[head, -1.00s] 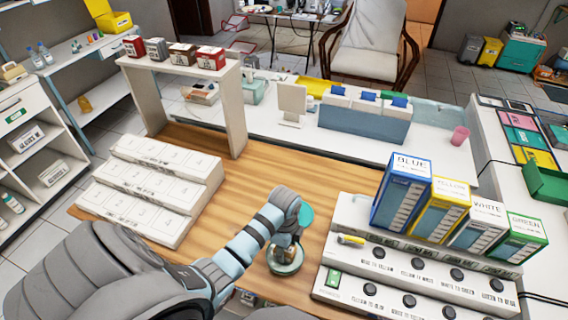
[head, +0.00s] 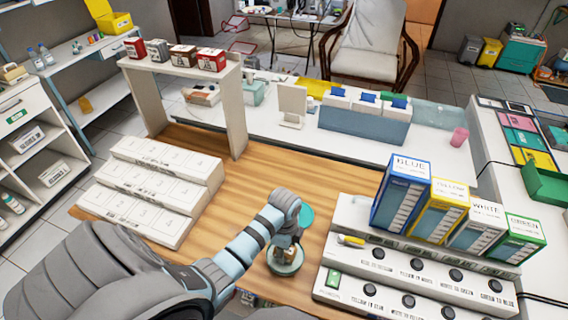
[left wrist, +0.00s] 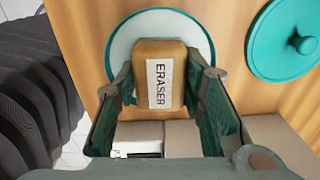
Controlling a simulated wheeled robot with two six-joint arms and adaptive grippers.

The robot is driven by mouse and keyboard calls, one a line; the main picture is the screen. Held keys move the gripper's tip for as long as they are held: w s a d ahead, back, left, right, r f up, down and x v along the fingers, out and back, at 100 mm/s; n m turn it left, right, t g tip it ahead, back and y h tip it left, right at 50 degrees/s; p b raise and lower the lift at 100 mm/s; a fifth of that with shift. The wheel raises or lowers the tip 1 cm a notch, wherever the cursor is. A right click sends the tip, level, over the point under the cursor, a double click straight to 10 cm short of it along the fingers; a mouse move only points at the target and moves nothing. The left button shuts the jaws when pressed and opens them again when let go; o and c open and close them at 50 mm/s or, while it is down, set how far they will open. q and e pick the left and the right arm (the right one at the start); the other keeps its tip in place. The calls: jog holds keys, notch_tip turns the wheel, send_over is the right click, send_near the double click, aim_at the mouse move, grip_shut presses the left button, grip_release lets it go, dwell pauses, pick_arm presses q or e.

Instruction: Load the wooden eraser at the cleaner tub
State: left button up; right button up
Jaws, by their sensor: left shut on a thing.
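The wooden eraser (left wrist: 172,108) is a tan block with a white ERASER label, held between the two fingers of my left gripper (left wrist: 160,95). The cleaner tub (left wrist: 122,45) is round, with a teal rim and a pale inside; the eraser is in front of it in the left wrist view. I cannot tell how far the eraser is above the tub's floor. My right gripper is not in view.
Bare wood (head: 290,165) lies behind the tub.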

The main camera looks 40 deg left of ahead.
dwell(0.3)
pick_arm(q)
jog(key=shift+r, duration=3.45)
